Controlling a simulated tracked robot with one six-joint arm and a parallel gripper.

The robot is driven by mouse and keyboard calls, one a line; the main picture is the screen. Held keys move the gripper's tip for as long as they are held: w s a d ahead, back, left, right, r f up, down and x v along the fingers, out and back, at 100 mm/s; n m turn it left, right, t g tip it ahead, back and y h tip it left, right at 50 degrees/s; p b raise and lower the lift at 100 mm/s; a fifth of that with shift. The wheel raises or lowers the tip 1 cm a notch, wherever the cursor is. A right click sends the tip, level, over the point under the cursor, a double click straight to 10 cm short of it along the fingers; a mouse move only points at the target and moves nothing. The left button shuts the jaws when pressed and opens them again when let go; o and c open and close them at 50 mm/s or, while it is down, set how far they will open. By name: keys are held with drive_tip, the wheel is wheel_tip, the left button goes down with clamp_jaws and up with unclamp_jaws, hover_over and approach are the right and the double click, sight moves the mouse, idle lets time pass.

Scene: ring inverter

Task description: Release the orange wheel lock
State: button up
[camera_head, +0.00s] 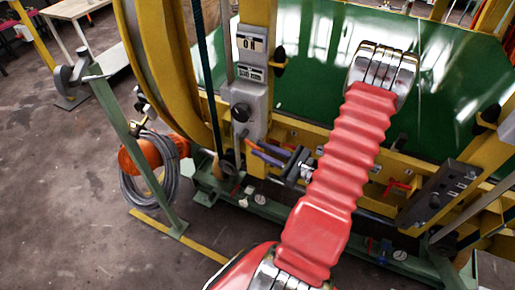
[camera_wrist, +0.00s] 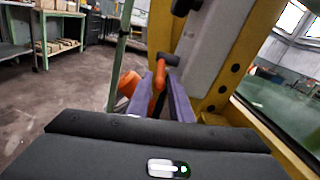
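An orange lever (camera_wrist: 160,78), which looks like the wheel lock, stands between my gripper's two purple fingers in the wrist view. Its upper end meets a dark knob-like part (camera_wrist: 168,59). In the head view a small bit of orange (camera_head: 251,143) shows by the fingertips, below the grey control box. My gripper (camera_head: 258,150) reaches left from the end of my red arm. In the wrist view the gripper's fingers (camera_wrist: 162,82) stand apart, one on each side of the lever. Contact cannot be made out. The lever's lower part is hidden.
A grey control box (camera_head: 251,85) is on the yellow frame just above the fingers. A green post (camera_head: 135,150), an orange motor-like body (camera_head: 140,155) and a coiled grey cable (camera_head: 150,190) stand to the left. A red handle (camera_head: 397,187) is right of my arm.

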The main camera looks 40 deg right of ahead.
drive_tip(key=shift+x, duration=1.1)
clamp_jaws()
